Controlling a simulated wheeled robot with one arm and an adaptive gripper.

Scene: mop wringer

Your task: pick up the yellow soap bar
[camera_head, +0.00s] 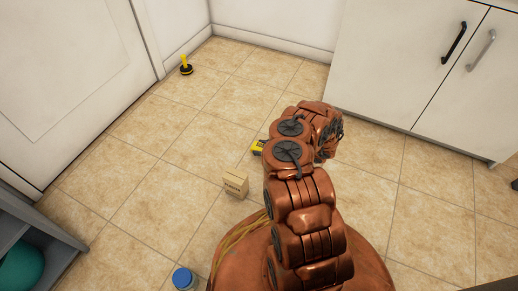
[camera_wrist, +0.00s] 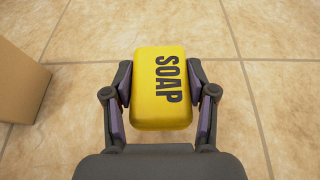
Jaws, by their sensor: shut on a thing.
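The yellow soap bar (camera_wrist: 160,88), with "SOAP" in black letters, sits between the two fingers of my gripper (camera_wrist: 162,92) in the wrist view. The fingers press on its left and right sides, so my gripper is shut on it. In the head view the soap bar (camera_head: 258,147) shows as a small yellow piece beside my arm, partly hidden by it. My gripper is hidden behind my arm there. I cannot tell whether the soap touches the floor.
A cardboard box (camera_head: 236,184) stands on the tiles left of the soap; it also shows in the wrist view (camera_wrist: 16,85). A blue-capped container (camera_head: 184,278) is at the bottom. A yellow-handled plunger-like thing (camera_head: 186,66) stands far back. White cabinets (camera_head: 415,75) are right. Tiles between are clear.

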